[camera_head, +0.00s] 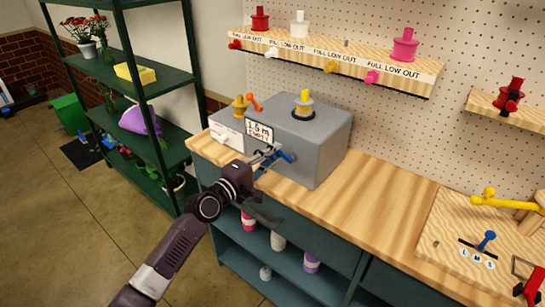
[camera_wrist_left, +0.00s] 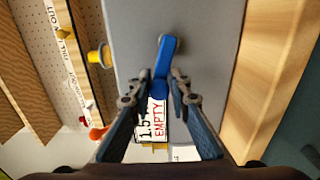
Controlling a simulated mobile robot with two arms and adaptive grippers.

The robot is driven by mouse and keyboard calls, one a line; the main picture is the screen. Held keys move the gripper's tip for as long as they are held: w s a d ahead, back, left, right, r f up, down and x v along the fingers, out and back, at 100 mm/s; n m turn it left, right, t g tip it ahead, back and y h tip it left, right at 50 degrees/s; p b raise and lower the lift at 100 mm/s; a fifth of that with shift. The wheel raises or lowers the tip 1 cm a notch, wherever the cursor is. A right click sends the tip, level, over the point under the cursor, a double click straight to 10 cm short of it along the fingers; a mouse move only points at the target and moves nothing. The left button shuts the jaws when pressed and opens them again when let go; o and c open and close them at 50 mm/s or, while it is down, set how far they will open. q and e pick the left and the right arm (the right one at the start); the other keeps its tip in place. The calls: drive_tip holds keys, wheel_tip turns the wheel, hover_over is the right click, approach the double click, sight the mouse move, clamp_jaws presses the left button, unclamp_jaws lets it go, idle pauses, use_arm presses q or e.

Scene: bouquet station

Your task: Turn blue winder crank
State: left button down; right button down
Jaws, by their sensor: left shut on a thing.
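The grey winder box (camera_head: 325,135) stands on the wooden counter, with a blue crank (camera_head: 288,157) on its front face. In the left wrist view the crank arm (camera_wrist_left: 167,52) runs from its pivot towards my fingers. My left gripper (camera_head: 268,160) is at the crank; in the left wrist view its two fingers (camera_wrist_left: 160,88) close around the crank's blue handle. A sign reading "1.5 m" and "EMPTY" (camera_head: 259,132) sits beside the crank. It shows behind the fingers in the left wrist view (camera_wrist_left: 152,120). My right gripper is not seen.
A yellow spool (camera_head: 304,97) stands on the box. Orange and yellow knobs are left of it. A labelled shelf (camera_head: 340,62) with coloured spools hangs behind. A green rack (camera_head: 140,90) stands left. The counter right of the box (camera_head: 375,205) is clear up to a board (camera_head: 450,220).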

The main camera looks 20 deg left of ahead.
use_arm(q)
drive_tip(key=shift+r+m, duration=0.4)
drive_tip(key=shift+r, duration=0.3)
drive_tip(key=c, duration=2.1)
unclamp_jaws()
drive_tip(key=shift+o, duration=1.4)
drive_tip(key=shift+d, duration=0.1)
drive_tip(key=shift+d+f, duration=0.1)
drive_tip(key=shift+f, duration=0.1)
drive_tip(key=shift+s+a+f, duration=0.25)
drive_tip(key=shift+s, duration=0.2)
drive_tip(key=v, duration=1.1)
drive_tip(key=shift+r, duration=0.25)
